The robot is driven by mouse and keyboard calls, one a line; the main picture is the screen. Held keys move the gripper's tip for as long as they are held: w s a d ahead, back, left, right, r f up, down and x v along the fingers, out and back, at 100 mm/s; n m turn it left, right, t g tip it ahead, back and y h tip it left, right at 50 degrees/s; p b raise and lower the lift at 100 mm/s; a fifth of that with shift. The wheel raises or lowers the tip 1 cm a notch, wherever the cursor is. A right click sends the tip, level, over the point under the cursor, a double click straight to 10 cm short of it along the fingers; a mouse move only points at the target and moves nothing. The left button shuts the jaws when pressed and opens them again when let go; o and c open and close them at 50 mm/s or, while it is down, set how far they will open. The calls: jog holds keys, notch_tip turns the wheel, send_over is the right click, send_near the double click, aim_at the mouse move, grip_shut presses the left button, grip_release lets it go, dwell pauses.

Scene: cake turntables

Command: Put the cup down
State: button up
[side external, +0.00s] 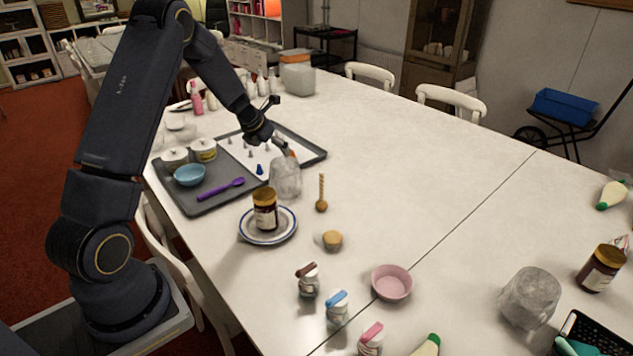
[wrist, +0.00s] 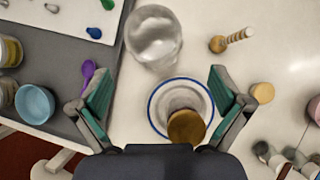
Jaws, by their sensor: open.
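A clear cup (side external: 285,180) stands on the white table beside the grey tray, behind the saucer. It also shows in the wrist view (wrist: 152,40), just beyond my fingertips and not between them. My gripper (side external: 289,152) is just above the cup in the side view, hiding part of its rim. In the wrist view my gripper (wrist: 161,85) has its two green-padded fingers spread wide with nothing held. A second clear cup (side external: 530,297) stands at the right of the table.
A wooden dipper (side external: 321,194), a small round tan object (side external: 332,240) and a pink bowl (side external: 392,283) are nearby. The grey tray (side external: 213,206) holds a blue bowl and purple spoon. The table's centre right is clear.

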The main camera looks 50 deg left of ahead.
jog(key=s+d+r+m+h, duration=0.2)
jog(key=s+d+r+m, duration=0.1)
jog(key=d+r+m, duration=0.6)
jog(key=s+d+r+m+h, duration=0.1)
jog(key=s+d+r+m, duration=0.2)
jog(key=d+r+m, duration=0.55)
jog(key=s+d+r+m, duration=0.1)
jog(key=s+d+m, duration=0.5)
jog(key=s+m, duration=0.4)
jog(key=s+d+m, duration=0.6)
jog(key=s+m, duration=0.5)
jog(key=m, duration=0.1)
jog(key=shift+r+g+y, duration=0.3)
jog(key=shift+r+y, duration=0.1)
jog(key=shift+s, duration=0.1)
